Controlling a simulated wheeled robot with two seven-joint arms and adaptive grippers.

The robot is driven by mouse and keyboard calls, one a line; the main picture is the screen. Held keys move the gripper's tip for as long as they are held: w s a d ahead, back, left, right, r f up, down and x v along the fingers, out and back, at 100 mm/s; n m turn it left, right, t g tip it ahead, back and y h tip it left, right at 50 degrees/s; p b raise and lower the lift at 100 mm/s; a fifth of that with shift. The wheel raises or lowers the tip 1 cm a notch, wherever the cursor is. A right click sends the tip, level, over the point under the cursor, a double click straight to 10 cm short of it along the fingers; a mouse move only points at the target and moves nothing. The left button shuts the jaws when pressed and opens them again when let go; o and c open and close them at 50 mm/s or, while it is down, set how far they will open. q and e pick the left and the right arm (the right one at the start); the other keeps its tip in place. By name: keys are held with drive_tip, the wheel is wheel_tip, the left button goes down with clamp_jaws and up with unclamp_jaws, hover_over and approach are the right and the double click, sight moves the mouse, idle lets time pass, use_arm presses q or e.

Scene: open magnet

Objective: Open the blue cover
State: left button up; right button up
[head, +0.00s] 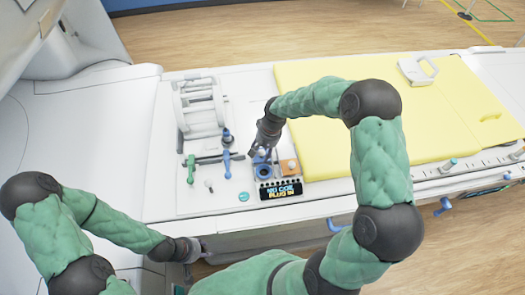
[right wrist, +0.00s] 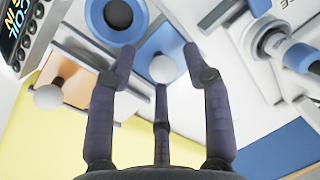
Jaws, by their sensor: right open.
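The blue cover (right wrist: 165,42) is a flat blue panel with a round white knob (right wrist: 162,68) in the right wrist view. My right gripper (right wrist: 158,62) is open, with its three dark fingers spread around the knob. I cannot tell whether the fingers touch it. In the head view, my right gripper (head: 260,150) is over the small control area and hides much of the cover. My left gripper (head: 190,250) is low at the table's front edge, away from the cover; its fingers are too small to read.
Beside the cover are a blue ring with a dark centre (right wrist: 117,14), an orange panel (head: 289,168) with a white knob, and a display box (head: 280,192). Blue-handled tools (head: 226,160) lie to the left. A yellow mat (head: 440,110) covers the right side.

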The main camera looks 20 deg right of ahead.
wheel_tip(320, 180, up, 12)
drive_tip(key=s+d, duration=0.1)
drive_tip(key=d, duration=0.1)
drive_tip(key=shift+f, duration=0.25)
drive_tip(key=shift+r, duration=0.1)
idle(0.3)
